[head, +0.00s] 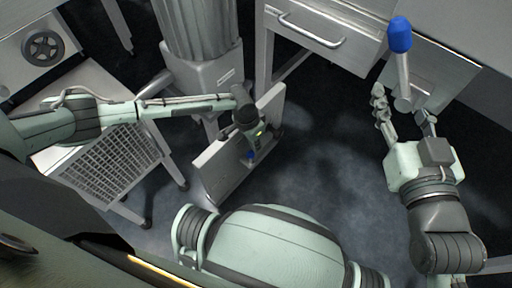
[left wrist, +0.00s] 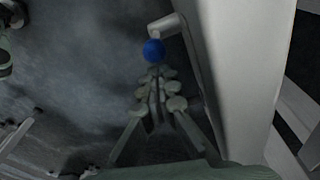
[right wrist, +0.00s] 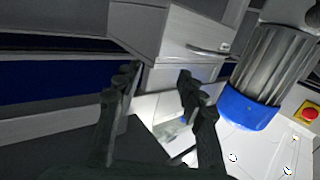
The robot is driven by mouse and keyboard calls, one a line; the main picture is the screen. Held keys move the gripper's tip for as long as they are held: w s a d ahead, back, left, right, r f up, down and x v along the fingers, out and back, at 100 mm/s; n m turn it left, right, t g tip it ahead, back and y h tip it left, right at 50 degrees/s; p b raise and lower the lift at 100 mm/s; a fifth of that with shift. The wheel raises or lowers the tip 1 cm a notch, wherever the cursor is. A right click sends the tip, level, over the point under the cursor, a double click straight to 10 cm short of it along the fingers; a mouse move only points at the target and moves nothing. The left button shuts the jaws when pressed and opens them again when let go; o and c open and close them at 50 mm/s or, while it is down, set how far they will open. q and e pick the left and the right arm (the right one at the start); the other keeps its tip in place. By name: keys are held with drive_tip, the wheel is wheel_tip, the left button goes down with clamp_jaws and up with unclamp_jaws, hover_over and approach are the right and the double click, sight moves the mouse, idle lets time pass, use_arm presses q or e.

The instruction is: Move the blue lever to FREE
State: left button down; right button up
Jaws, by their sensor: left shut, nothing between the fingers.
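A blue ball knob (head: 250,155) sits on a short grey arm at the low upright grey panel (head: 215,178). In the left wrist view the blue ball (left wrist: 154,50) is just beyond my left fingertips, and its grey arm (left wrist: 167,25) runs to the panel's side. My left gripper (left wrist: 155,78) is shut and empty, close to the ball; I cannot tell if they touch. A second lever, with a blue grip (head: 400,35) and grey stem (head: 403,78), stands at the right. My right gripper (head: 406,112) is open beside that stem's base. No FREE marking is readable.
A drawer cabinet (head: 330,22) is at the back, with a ribbed column (head: 195,30) to its left. A mesh-topped stand (head: 100,170) is at the left. In the right wrist view a red button (right wrist: 309,113) shows at the right.

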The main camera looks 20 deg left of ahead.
sight(249, 156)
use_arm(q)
drive_tip(key=shift+w+d+f, duration=0.1)
drive_tip(key=shift+f, duration=0.8)
use_arm(e)
drive_tip(key=r, duration=0.1)
drive_tip(key=a+r+t, duration=0.1)
drive_tip(key=r, duration=0.1)
drive_tip(key=shift+s+a+y, duration=0.1)
drive_tip(key=shift+s+y, duration=0.05)
drive_tip(key=shift+y, duration=0.25)
drive_tip(key=shift+f, duration=0.1)
